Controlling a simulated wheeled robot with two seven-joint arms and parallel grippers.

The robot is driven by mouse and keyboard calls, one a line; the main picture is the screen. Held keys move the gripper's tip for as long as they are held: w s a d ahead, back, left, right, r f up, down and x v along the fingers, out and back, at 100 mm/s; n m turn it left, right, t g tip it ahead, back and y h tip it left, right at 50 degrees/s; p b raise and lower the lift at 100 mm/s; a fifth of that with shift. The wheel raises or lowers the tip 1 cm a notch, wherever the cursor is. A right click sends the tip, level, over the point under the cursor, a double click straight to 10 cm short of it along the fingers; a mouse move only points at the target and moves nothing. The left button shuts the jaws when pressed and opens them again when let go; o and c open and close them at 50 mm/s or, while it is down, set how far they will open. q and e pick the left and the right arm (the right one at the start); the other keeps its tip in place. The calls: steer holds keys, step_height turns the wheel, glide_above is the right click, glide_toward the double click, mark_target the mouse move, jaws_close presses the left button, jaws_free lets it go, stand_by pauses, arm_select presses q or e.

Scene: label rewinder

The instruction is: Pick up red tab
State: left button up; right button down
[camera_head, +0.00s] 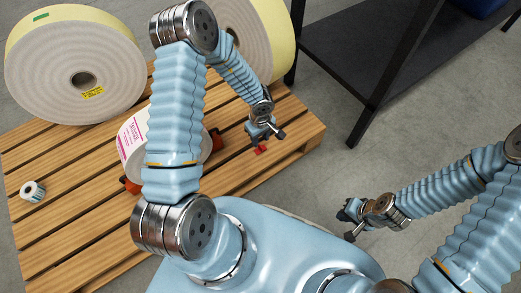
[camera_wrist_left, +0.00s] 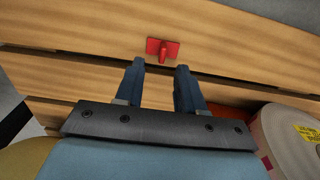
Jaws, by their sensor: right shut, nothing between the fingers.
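The red tab (camera_head: 260,149) lies on the wooden pallet (camera_head: 225,178) near its right end. In the left wrist view the red tab (camera_wrist_left: 163,48) is a flat red plate with a raised grip, lying on a pale slat. My left gripper (camera_head: 264,137) is above the pallet close to the tab. Its fingers (camera_wrist_left: 159,68) are apart with nothing between them, and the tab shows just beyond the fingertips, roughly centred on the gap. My right gripper (camera_head: 346,224) is shut and empty, off the pallet, over the grey floor.
Large label rolls (camera_head: 45,85) stand at the back of the pallet. A smaller white roll with pink print (camera_head: 133,140) is partly hidden behind my left arm. A tiny roll (camera_head: 33,191) lies at left. A dark shelf (camera_head: 365,50) stands behind. Floor at right is clear.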

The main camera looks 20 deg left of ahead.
mark_target(260, 146)
arm_select(q)
steer(key=f, duration=0.2)
steer(key=f+b, duration=0.1)
steer(key=f, duration=0.1)
steer(key=shift+s+d, duration=0.15)
steer(key=shift+s, duration=0.1)
jaws_close()
